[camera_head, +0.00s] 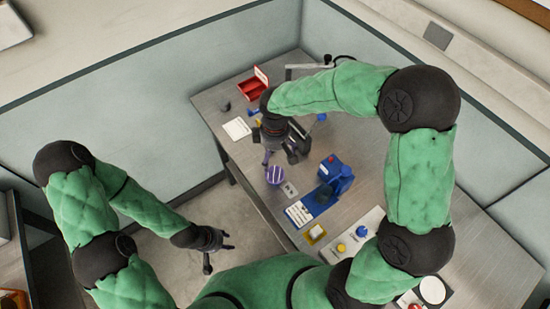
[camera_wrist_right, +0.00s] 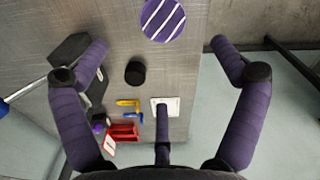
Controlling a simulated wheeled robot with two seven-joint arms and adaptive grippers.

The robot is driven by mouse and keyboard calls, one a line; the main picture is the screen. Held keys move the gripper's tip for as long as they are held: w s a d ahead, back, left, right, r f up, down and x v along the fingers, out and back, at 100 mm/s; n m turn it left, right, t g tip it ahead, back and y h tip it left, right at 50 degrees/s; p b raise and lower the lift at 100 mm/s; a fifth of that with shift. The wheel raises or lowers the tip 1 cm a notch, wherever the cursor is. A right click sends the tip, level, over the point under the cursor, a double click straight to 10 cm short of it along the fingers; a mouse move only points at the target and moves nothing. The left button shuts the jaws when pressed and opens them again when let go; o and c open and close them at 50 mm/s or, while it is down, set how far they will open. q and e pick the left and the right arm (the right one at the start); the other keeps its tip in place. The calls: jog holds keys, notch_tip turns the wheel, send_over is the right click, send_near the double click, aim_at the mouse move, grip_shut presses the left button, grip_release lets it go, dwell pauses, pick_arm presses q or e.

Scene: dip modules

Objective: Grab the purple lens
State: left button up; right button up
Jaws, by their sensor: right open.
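The purple lens (camera_head: 274,175) is a round disc with white stripes, lying on the grey metal table near its left edge. It also shows at the top of the right wrist view (camera_wrist_right: 163,21), partly cut off by the frame's edge. My right gripper (camera_head: 279,154) is over the table beside the lens, on its far side in the head view. Its purple-padded fingers are spread wide in the right wrist view (camera_wrist_right: 160,47), with nothing held between them. My left gripper (camera_head: 218,247) hangs over the floor, off the table, with its fingers apart and empty.
A blue device (camera_head: 337,172) stands right of the lens. A yellow-edged tray (camera_head: 315,233) lies nearer. A red box (camera_head: 252,88) and white card (camera_head: 237,128) lie farther back. A black cylinder (camera_wrist_right: 134,72) stands between my right fingers' lines. Partition walls border the table.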

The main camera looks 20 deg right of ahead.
send_over(276, 175)
jog(key=f, duration=0.4)
jog(key=shift+w+a+f+b, duration=0.1)
jog(key=shift+w+f+b, duration=0.1)
jog(key=shift+f+b, duration=0.15)
jog(key=shift+f, duration=0.35)
jog(key=shift+s+f, duration=0.1)
jog(key=shift+f, duration=0.45)
notch_tip(276, 175, down, 4)
jog(key=shift+r+b, duration=0.1)
jog(key=shift+b, duration=0.4)
jog(key=c, duration=1)
